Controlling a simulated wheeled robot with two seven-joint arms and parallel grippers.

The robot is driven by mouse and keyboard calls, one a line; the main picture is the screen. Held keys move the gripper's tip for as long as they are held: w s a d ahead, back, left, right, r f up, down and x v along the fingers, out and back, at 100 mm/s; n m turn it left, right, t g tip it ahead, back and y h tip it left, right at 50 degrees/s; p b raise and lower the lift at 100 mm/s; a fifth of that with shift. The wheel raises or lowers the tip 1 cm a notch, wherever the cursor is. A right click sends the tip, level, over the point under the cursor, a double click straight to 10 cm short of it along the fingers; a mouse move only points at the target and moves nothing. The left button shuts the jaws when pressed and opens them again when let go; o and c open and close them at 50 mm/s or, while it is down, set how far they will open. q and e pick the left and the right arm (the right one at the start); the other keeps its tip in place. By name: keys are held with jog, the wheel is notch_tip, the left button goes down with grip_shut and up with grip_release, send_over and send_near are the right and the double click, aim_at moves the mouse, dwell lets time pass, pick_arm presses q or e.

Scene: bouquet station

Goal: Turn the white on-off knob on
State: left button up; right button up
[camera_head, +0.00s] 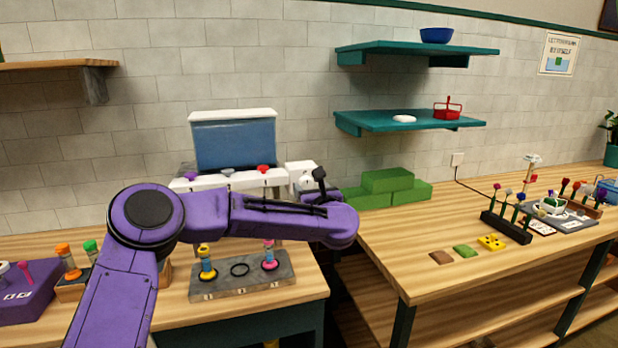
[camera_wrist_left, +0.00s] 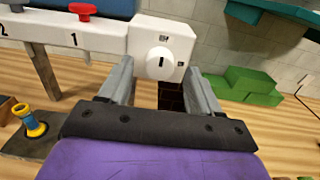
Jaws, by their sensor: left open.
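The white on-off knob (camera_wrist_left: 158,64) is round, with a short dark mark that stands about upright. It sits on the front of a white box (camera_wrist_left: 178,38) with small dark symbols above and to the right of the knob. In the head view the box (camera_head: 300,168) is at the right end of the white dispenser, partly behind my left gripper (camera_head: 318,182). In the left wrist view my left gripper (camera_wrist_left: 158,72) is open, its two grey fingers on either side of the knob with gaps. Contact cannot be told. My right gripper is not in view.
Red (camera_wrist_left: 82,10), grey and purple buttons line the white dispenser ledge (camera_head: 225,181) under a blue panel. Green blocks (camera_head: 388,182) stand to the right. A grey tray (camera_head: 242,284) with yellow and pink pieces lies below my arm. A gap separates the two tables.

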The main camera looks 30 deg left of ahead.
pick_arm(q)
jog(key=shift+x, duration=0.75)
jog(key=shift+a, duration=0.1)
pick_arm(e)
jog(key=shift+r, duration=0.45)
pick_arm(q)
jog(key=shift+w, duration=0.1)
jog(key=c, duration=1)
